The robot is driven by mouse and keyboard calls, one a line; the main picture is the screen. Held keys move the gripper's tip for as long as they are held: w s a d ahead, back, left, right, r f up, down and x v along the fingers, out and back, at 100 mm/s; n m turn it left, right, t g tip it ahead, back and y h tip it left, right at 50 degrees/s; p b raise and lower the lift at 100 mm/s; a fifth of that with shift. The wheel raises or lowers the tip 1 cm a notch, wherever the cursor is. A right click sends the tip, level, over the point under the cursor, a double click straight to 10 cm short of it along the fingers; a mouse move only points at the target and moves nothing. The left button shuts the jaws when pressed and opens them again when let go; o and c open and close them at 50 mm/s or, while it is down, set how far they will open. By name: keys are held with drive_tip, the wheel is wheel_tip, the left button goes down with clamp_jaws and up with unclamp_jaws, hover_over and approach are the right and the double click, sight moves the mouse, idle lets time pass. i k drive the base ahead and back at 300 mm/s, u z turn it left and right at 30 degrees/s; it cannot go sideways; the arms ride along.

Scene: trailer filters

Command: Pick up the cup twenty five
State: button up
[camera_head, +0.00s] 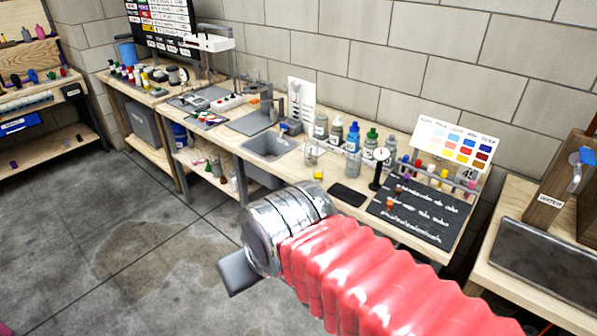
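My arm, in a red ribbed sleeve with a silver-wrapped end, reaches in from the lower right. One dark grey part of my gripper (238,273) shows past the silver end, over the floor in front of the workbench. The rest of the gripper is hidden, so I cannot tell whether it is open or shut. No cup marked twenty five can be made out. A small yellow container (318,174) stands near the bench's front edge, and small orange-topped items (390,205) sit on a black mat (425,212). My gripper is apart from all of these.
The long wooden workbench (222,140) along the block wall has a sink (268,145), several bottles (353,137), a black gauge stand (378,170) and a colour chart (457,147). Another bench with a dark tray (545,262) stands at right. The concrete floor (120,230) at left is clear.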

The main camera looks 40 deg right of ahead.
sight(318, 174)
drive_tip(key=i, duration=1.35)
drive_tip(key=z, duration=0.75)
